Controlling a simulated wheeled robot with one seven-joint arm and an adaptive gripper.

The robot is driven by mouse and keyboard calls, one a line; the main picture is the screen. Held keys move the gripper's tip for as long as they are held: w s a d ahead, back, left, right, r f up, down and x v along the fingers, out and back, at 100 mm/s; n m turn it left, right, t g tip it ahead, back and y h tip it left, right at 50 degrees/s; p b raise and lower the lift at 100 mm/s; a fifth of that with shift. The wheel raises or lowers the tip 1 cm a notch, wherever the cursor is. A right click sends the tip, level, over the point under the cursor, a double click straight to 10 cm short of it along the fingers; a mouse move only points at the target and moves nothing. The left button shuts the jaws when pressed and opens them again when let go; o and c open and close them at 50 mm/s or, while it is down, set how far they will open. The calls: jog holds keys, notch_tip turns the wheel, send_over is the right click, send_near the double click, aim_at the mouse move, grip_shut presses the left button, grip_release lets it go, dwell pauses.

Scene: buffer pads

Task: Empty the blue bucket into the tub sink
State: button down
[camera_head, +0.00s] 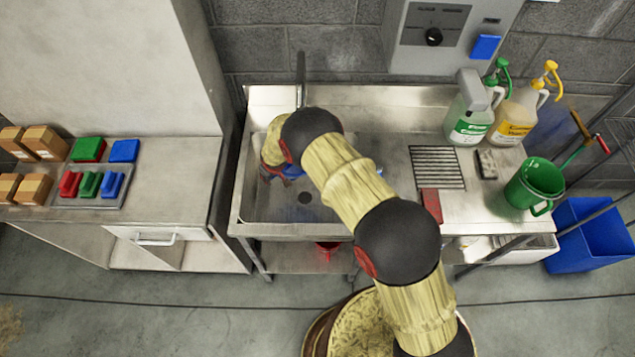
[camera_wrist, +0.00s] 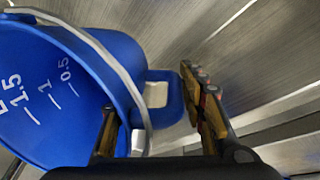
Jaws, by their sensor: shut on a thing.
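The blue bucket (camera_wrist: 60,95) fills the left of the wrist view. In the head view my arm hides most of the gripper and bucket; only a bit of blue (camera_head: 293,170) shows low over the left part of the tub sink (camera_head: 258,207). The sink's dark drain (camera_head: 305,198) is visible.
The drainboard on the right holds a green jug (camera_head: 536,186), a green-labelled bottle (camera_head: 468,112), a yellow-pump bottle (camera_head: 515,115) and a red block (camera_head: 431,205). A faucet (camera_head: 300,75) stands behind the basin. A cabinet wall (camera_head: 225,120) rises to its left. A blue bin (camera_head: 592,235) stands at right.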

jog(key=shift+w+a+f+g+h+b, duration=0.2)
jog(key=shift+f+g+h+b, duration=0.1)
jog(key=shift+f, duration=0.15)
jog(key=shift+w+a+f+g+h+b, duration=0.1)
jog(key=shift+w+f+g+h+b, duration=0.15)
jog(key=shift+f, duration=0.2)
jog(key=f+b, duration=0.1)
jog(key=b, duration=0.1)
jog(key=f+g+h+b, duration=0.1)
jog(key=b, duration=0.1)
jog(key=shift+w+a+g, duration=0.15)
jog(key=shift+g, duration=0.1)
jog(key=shift+f+g+h+b, duration=0.1)
jog(key=shift+g+h+b, duration=0.2)
jog(key=shift+b, duration=0.5)
